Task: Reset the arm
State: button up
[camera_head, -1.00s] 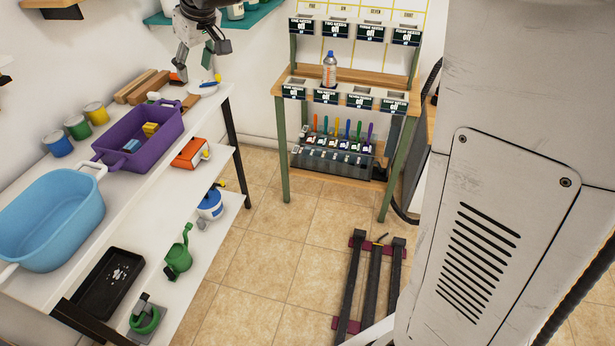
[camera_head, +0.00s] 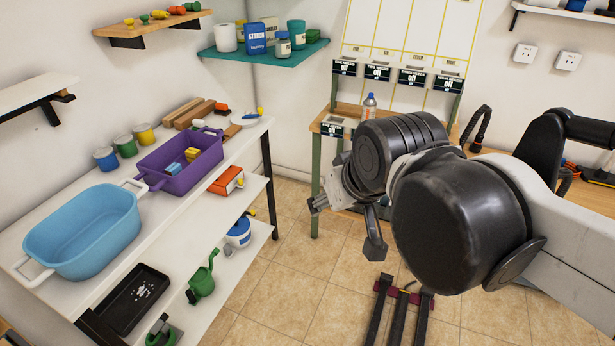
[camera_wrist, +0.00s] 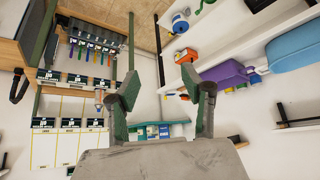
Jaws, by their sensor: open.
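My gripper (camera_wrist: 168,92) shows in the wrist view with its two fingers spread wide apart. Nothing is between them, and it touches nothing that I can see. In the head view my arm is folded across the right half of the picture, in front of the workbench. Large black joints hide part of the gripper there, and only some finger parts show at their left, above the tiled floor.
On the left, a white table (camera_head: 60,290) holds a blue tub (camera_head: 85,232), a purple basin (camera_head: 190,178) and several paint jars. A teal shelf (camera_head: 262,52) hangs behind. A wooden workbench (camera_head: 325,118) stands behind my arm. Open tiled floor (camera_head: 275,300) lies between.

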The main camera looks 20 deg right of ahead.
jog(key=s+f, duration=0.2)
jog(key=shift+s+d+f, duration=0.15)
jog(key=shift+s+d, duration=0.15)
